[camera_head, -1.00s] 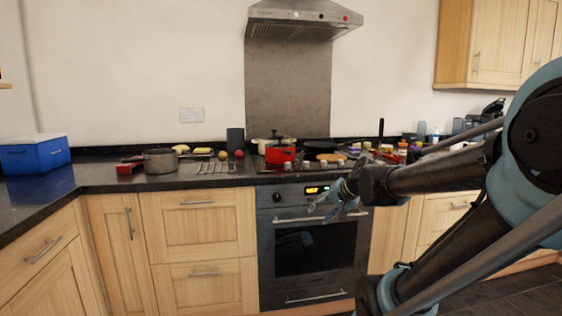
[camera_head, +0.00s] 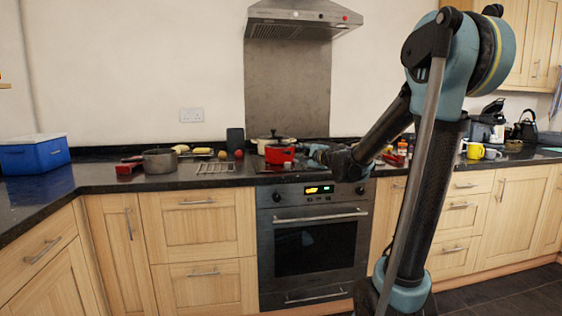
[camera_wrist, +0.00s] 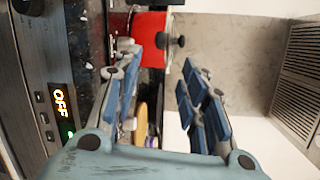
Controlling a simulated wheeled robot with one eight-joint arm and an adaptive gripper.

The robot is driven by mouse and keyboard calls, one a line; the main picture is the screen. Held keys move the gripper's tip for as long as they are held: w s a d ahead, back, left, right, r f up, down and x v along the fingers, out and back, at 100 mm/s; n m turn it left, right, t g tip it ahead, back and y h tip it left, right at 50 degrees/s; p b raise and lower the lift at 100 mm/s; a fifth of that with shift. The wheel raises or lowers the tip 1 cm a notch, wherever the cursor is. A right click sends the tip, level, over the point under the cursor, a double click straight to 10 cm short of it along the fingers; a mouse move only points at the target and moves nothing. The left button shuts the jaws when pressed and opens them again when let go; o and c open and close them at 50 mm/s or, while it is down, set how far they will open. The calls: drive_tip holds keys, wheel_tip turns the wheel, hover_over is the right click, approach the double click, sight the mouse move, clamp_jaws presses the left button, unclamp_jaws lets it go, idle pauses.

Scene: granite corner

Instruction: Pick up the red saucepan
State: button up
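The red saucepan (camera_head: 279,154) stands at the back of the worktop above the oven, in front of a cream lidded pot. In the wrist view the red saucepan (camera_wrist: 150,24) lies just beyond the fingertips, with a dark part sticking out on its near side. My gripper (camera_head: 314,152) is just right of the pan in the head view, at about its height. In the wrist view my gripper (camera_wrist: 161,66) is open, its blue-padded fingers spread with nothing held between them. Whether a finger touches the pan cannot be told.
A cream lidded pot (camera_head: 271,138) stands behind the pan. A grey saucepan (camera_head: 159,162) and a wire rack (camera_head: 215,168) are to its left, and a blue box (camera_head: 34,156) is further left. The oven front (camera_head: 312,240) lies below the worktop. My arm hides items on the right.

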sight(282, 152)
drive_tip(key=x, duration=1.5)
drive_tip(key=shift+w+a+f, duration=0.1)
drive_tip(key=shift+w+f, duration=0.05)
drive_tip(key=shift+w, duration=0.05)
clamp_jaws()
